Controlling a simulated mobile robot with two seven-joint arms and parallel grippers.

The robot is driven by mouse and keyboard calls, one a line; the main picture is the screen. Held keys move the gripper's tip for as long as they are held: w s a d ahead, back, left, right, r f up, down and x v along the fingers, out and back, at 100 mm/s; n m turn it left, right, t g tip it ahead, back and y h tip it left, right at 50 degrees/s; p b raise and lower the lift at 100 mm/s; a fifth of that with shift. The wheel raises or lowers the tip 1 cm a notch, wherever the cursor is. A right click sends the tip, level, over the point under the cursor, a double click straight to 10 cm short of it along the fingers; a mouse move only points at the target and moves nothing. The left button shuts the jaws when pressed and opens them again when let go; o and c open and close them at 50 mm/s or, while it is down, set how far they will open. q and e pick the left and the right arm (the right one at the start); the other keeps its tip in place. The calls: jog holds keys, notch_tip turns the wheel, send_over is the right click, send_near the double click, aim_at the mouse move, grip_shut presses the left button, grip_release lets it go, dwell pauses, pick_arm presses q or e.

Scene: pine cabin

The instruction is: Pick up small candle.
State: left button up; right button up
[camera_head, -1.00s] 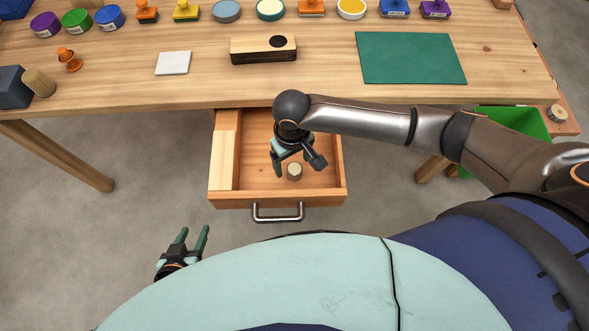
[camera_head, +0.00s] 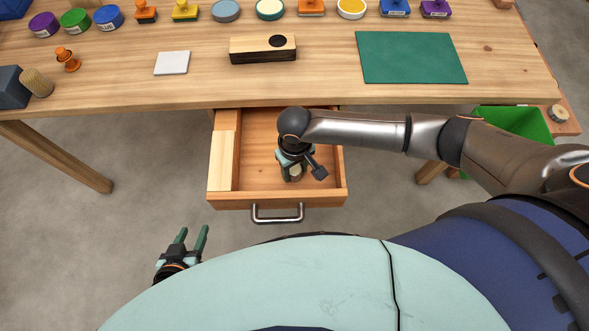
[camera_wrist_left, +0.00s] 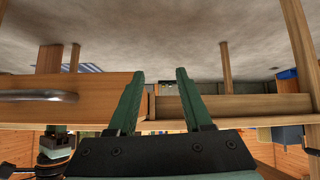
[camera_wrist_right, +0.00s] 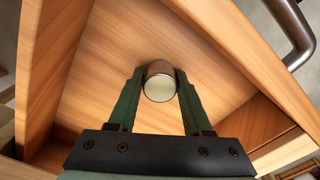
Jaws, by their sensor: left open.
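The small candle (camera_head: 295,172), a short cylinder with a pale round top and a brownish side, stands in the open wooden drawer (camera_head: 258,182). My right gripper (camera_head: 293,178) reaches down into the drawer over it and partly hides it in the head view. In the right wrist view the candle (camera_wrist_right: 160,84) is between the tips of the right gripper (camera_wrist_right: 159,80), one finger on each side; the fingers look spread, and I cannot tell whether they touch it. My left gripper (camera_head: 192,236) is open and empty, low in front of the drawer's left side.
The table above the drawer holds a wooden block (camera_head: 263,49), a white tile (camera_head: 172,63), a green mat (camera_head: 410,57) and a row of tins and stamps. A green bin (camera_head: 512,122) stands at right.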

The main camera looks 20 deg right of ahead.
grip_shut()
jog(key=shift+r, duration=0.1)
